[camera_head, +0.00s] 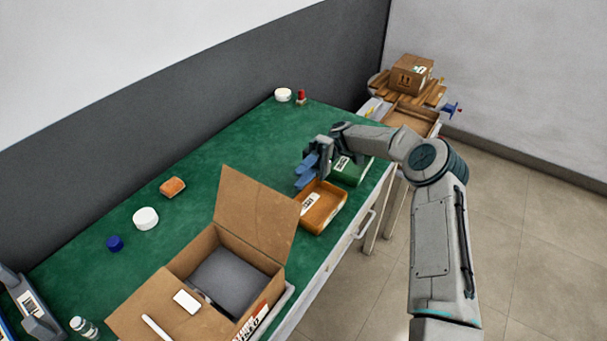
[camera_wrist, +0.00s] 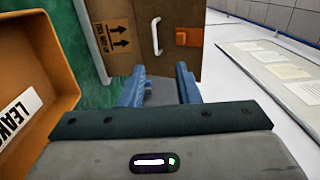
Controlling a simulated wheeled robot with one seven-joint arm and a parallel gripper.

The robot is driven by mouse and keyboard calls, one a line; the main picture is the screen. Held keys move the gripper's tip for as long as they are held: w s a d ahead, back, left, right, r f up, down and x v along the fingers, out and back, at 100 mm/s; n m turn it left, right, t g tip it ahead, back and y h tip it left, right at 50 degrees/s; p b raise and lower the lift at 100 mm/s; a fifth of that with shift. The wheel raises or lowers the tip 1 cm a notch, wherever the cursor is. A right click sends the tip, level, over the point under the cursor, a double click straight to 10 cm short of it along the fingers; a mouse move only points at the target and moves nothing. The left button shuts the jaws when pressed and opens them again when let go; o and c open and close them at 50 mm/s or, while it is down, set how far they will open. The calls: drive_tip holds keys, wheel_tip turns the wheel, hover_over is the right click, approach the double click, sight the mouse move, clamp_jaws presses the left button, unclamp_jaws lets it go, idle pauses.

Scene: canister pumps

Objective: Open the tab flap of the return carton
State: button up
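A large brown cardboard carton (camera_head: 262,303) stands at the near end of the green bench. One flap (camera_head: 255,215) stands upright at its back, and another (camera_head: 130,308) is folded out at the front left. A grey surface shows inside it. My gripper (camera_head: 305,172) is above the bench, behind and right of the upright flap, apart from it. Its blue fingers are spread and empty. In the wrist view the gripper (camera_wrist: 160,88) faces a brown panel (camera_wrist: 130,55) with arrow marks, a white handle and an orange piece. I cannot tell whether this panel is the carton.
An orange bin (camera_head: 322,208) and a green bin (camera_head: 350,172) sit by my gripper. A closed carton (camera_head: 412,74) rests on a cart at the back right. A white jar (camera_head: 145,218), a blue cap (camera_head: 115,243) and an orange block (camera_head: 172,187) lie on the left. The bench's back middle is clear.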

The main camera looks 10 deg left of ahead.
drive_tip(key=c, duration=0.6)
drive_tip(key=shift+s+d+b, duration=0.15)
drive_tip(key=shift+s+b, duration=0.05)
drive_tip(key=shift+b, duration=0.2)
clamp_jaws()
drive_tip(key=s+d+m+y+b, duration=0.3)
drive_tip(key=s+m+y+b, duration=0.1)
drive_tip(key=y+b, duration=0.15)
drive_tip(key=m+t+y+b, duration=0.6)
drive_tip(key=m+t+y, duration=0.1)
drive_tip(key=m+t, duration=0.35)
approach(262, 214)
drive_tip(key=w+a, duration=0.2)
drive_tip(key=a, duration=0.2)
drive_tip(key=shift+s+a+r+n+t, duration=0.1)
drive_tip(key=shift+s+a+r, duration=0.15)
drive_tip(key=shift+s, duration=0.3)
drive_tip(key=shift+s+a+r+n+t, duration=0.15)
drive_tip(key=shift+s+a+r, duration=0.05)
drive_tip(key=shift+s, duration=0.35)
drive_tip(key=shift+s+a+r+n+t, duration=0.1)
drive_tip(key=shift+s+a+r, duration=0.15)
drive_tip(key=shift+s, duration=0.35)
